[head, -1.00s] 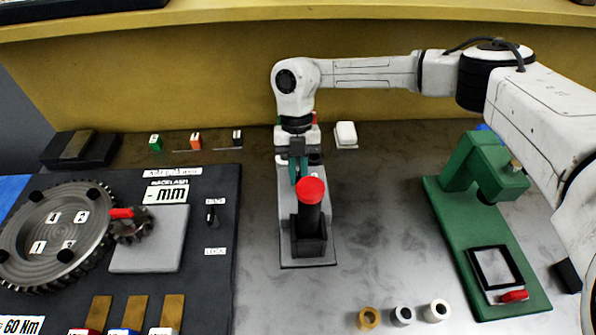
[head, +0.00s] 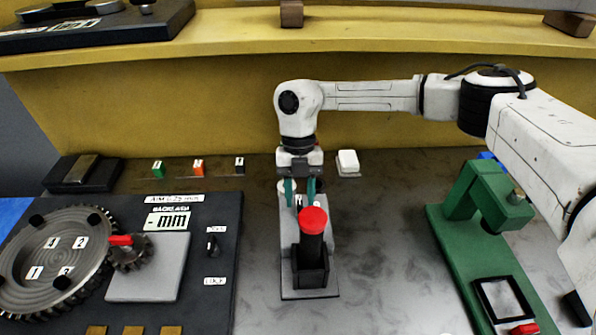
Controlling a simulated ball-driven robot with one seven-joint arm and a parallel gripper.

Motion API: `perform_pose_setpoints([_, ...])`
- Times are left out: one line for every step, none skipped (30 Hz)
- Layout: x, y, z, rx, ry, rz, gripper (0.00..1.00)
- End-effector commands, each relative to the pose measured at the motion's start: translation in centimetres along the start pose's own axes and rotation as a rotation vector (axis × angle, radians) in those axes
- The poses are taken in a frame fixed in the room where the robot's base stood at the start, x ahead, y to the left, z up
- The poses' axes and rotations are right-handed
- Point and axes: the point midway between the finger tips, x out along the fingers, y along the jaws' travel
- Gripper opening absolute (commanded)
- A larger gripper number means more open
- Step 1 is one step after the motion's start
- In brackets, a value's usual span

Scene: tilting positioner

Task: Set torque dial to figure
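A black upright tool with a red cap (head: 313,220) stands in a black holder on a grey base plate (head: 290,293) at the middle of the bench. I cannot make out a torque dial or its figures for certain; a small pale round part (head: 287,187) beside the gripper is partly hidden. My gripper (head: 301,194) points down just behind the red-capped tool. Its two teal fingers are spread apart, and I see nothing clearly held between them. The tool's cap hides part of what lies below the fingers.
A green press-like stand (head: 480,215) is at right. A white block (head: 348,161) lies behind. Bare bench lies between tool and stand.

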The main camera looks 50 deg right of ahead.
Motion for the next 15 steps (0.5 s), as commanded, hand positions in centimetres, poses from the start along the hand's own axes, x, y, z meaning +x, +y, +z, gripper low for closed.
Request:
perform_pose_setpoints([-0.8, 0.0, 0.1, 0.000, -0.003, -0.001, 0.39])
perform_pose_setpoints([-1.4, 0.0, 0.1, 0.000, -0.003, -0.001, 0.39])
perform_pose_setpoints([-1.3, 0.0, 1.0, 0.002, -0.003, -0.001, 0.39])
perform_pose_setpoints([-1.5, 0.1, 1.6, 0.003, -0.003, -0.001, 0.39])
perform_pose_setpoints([-1.7, 0.1, 2.2, 0.003, -0.002, 0.000, 0.39])
perform_pose_setpoints([-2.0, 0.1, 2.9, 0.004, -0.002, 0.000, 0.39])
perform_pose_setpoints([-2.2, 0.1, 3.4, 0.003, -0.002, -0.001, 0.39])
perform_pose_setpoints([-2.5, 0.1, 3.8, 0.003, -0.002, -0.001, 0.39])
perform_pose_setpoints([-2.8, 0.1, 4.5, 0.002, -0.002, 0.000, 0.39])
perform_pose_setpoints([-3.0, 0.1, 5.0, 0.003, -0.002, 0.001, 0.39])
perform_pose_setpoints([-3.2, 0.1, 5.4, 0.003, -0.001, 0.000, 0.39])
perform_pose_setpoints([-3.4, 0.1, 6.0, 0.003, -0.001, -0.001, 0.39])
perform_pose_setpoints([-3.6, 0.1, 6.4, 0.002, -0.002, -0.001, 0.39])
perform_pose_setpoints([-3.8, 0.1, 6.8, 0.003, -0.002, 0.000, 0.39])
perform_pose_setpoints([-4.0, 0.1, 7.4, 0.002, -0.001, -0.001, 0.39])
